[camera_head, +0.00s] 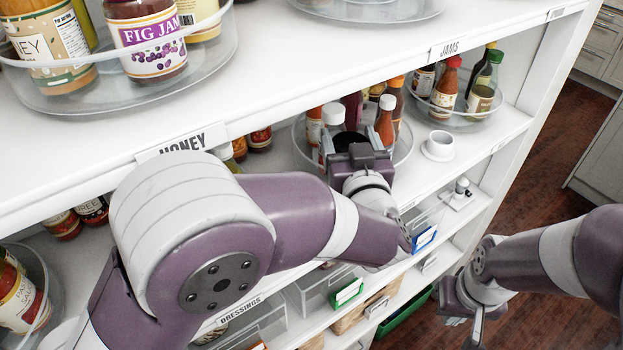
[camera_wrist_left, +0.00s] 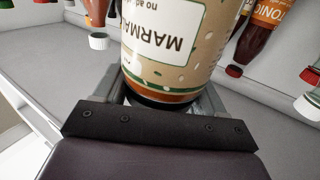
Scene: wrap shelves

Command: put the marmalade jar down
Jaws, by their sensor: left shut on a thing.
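The marmalade jar (camera_wrist_left: 175,45) fills the upper middle of the left wrist view, with a beige, dotted body and a white label whose text reads upside down in that picture. My left gripper (camera_wrist_left: 165,98) is shut on it, near its dark lid. In the head view my left gripper (camera_head: 358,152) reaches into the second shelf, in front of a clear round turntable (camera_head: 301,141) with bottles. The jar is mostly hidden there behind the gripper. I cannot tell whether its base touches anything. My right gripper (camera_head: 465,318) hangs low at the right, apart from the shelves; its jaws are unclear.
Sauce bottles (camera_head: 387,119) stand on the turntable close to my left gripper. A white cup-like item (camera_head: 438,146) stands to its right, and another turntable of bottles (camera_head: 445,92) is behind. The upper shelf board (camera_head: 330,60) overhangs this space. Clear bins (camera_head: 320,285) sit below.

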